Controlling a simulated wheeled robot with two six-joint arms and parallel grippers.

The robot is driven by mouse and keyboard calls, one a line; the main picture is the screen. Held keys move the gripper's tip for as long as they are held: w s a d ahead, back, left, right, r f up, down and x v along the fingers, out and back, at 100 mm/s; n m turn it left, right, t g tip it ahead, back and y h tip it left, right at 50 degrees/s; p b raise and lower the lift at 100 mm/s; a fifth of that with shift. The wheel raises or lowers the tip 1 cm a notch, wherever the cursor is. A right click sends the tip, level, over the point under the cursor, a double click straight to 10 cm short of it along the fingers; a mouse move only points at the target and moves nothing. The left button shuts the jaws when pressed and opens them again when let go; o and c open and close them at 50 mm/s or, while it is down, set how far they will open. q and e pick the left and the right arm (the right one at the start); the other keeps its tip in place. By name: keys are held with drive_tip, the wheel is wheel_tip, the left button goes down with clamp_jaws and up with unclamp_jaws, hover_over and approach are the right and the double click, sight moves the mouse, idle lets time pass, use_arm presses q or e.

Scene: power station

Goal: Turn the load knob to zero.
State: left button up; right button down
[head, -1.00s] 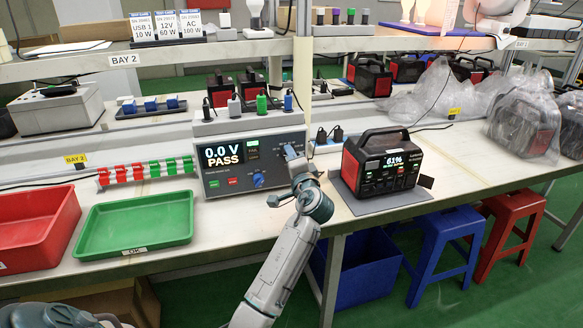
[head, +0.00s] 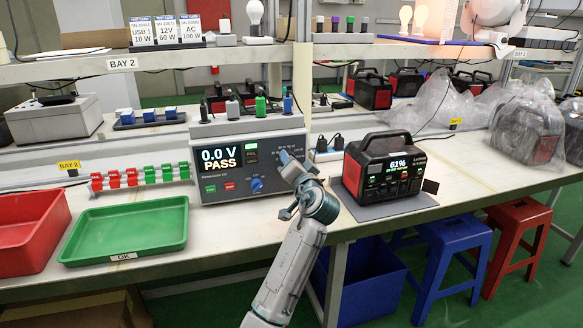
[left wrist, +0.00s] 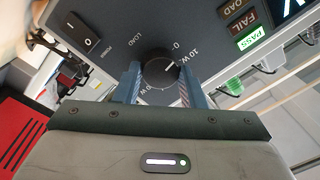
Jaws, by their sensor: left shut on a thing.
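The tester (head: 270,135) stands on the bench; its screen reads 0.0 V PASS. My left gripper (head: 287,160) is at the right part of its front panel and hides the load knob in the head view. In the left wrist view, the black load knob (left wrist: 158,72) sits between the two blue fingers of my left gripper (left wrist: 160,84), which are shut on it. The knob's white pointer is toward the upper right, near the 0 and 10 W marks; exactly which is hard to tell. The PASS light (left wrist: 252,37) glows green. My right gripper is not in view.
A blue knob (head: 256,185) is left of my gripper on the same panel. A power station (head: 385,172) showing 61% stands to the right. A green tray (head: 128,228) and a red bin (head: 28,228) are at the left. The power switch (left wrist: 83,36) is near the load knob.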

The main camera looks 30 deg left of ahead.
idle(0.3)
use_arm(q)
drive_tip(key=o, duration=1)
drive_tip(key=v, duration=1.1)
drive_tip(key=shift+w, duration=0.1)
